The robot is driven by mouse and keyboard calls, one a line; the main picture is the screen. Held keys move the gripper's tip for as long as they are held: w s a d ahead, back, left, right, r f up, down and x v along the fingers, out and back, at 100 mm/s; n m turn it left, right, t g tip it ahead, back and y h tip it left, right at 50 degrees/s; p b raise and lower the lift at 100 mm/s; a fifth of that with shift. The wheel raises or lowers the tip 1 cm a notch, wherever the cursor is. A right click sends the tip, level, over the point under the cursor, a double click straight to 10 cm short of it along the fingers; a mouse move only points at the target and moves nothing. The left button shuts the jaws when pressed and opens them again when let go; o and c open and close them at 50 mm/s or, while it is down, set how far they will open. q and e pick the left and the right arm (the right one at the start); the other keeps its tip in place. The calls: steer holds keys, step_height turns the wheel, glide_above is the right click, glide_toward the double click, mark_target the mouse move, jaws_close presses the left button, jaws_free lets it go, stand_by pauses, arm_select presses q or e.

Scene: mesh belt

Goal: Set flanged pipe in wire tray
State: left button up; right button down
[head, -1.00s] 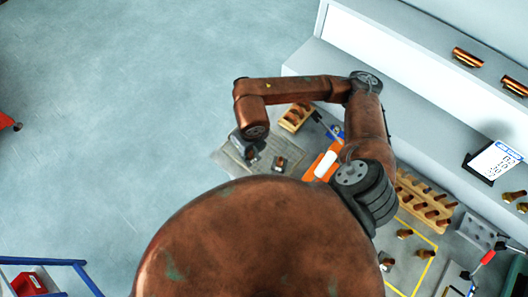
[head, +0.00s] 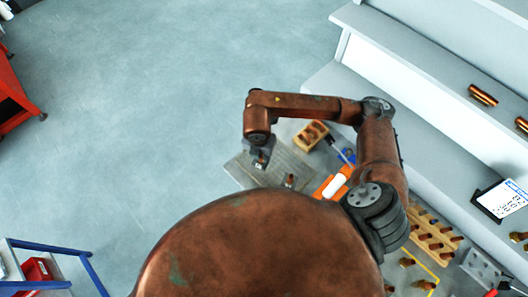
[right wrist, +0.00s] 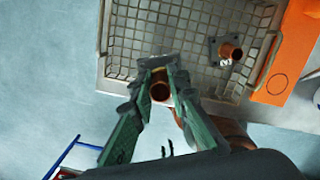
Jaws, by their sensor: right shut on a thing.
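My right gripper (head: 260,152) is at the wire tray in the head view. In the right wrist view its green fingers (right wrist: 160,84) are shut on a flanged pipe (right wrist: 160,91), a copper tube with a dark flange partly hidden between them. The wire tray (right wrist: 180,20) is a pale mesh tray below the fingers; the held pipe is over its near side, and I cannot tell whether it touches. Another flanged pipe (right wrist: 229,52) stands in the tray on its square dark flange, to the right. The tray also shows in the head view (head: 280,160). My left gripper is out of view.
An orange panel (right wrist: 289,50) lies right of the tray. A wooden block with copper parts (head: 310,135) is behind it, and a peg rack (head: 430,237) stands farther right. A stepped grey bench (head: 400,110) is at right. Open floor lies left, with a red cart (head: 15,90).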

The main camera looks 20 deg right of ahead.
steer(key=w+d+f, duration=0.1)
steer(key=w+f, duration=0.1)
steer(key=w+d+f+p, duration=0.1)
steer(key=w+f, duration=0.1)
steer(key=w+d+f, duration=0.1)
steer(key=w+f, duration=0.1)
steer(key=shift+f+p, duration=0.25)
steer(key=shift+p, duration=0.05)
step_height(320, 180, down, 3)
steer(key=shift+r+p, duration=0.1)
steer(key=shift+p, duration=0.65)
steer(key=shift+f, duration=0.25)
steer(key=shift+f, duration=0.1)
steer(key=c, duration=2.3)
jaws_free()
steer(key=o, duration=0.5)
steer(key=shift+c, duration=0.2)
